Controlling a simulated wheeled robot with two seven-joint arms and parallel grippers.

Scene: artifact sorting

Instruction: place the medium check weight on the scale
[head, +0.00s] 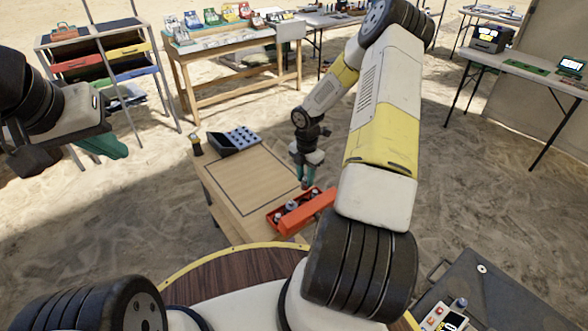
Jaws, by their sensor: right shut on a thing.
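An orange tray (272,222) with grey metal check weights (291,206) in it sits on the near right part of the low wooden table (215,200). My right gripper (307,184) points down at the tray's far end. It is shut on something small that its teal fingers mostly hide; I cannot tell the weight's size. My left gripper (105,147) hangs in the air at the left, away from the table; its finger gap is not visible. I cannot clearly identify the scale. A dark box with a studded grey top (235,139) stands at the table's far edge.
A dark square outline on the low table encloses bare wood. A small dark and yellow object (196,146) is at its far left corner. A drawer rack (85,60), a bench with colourful items (235,42) and a grey table with devices (530,72) stand farther off on sand.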

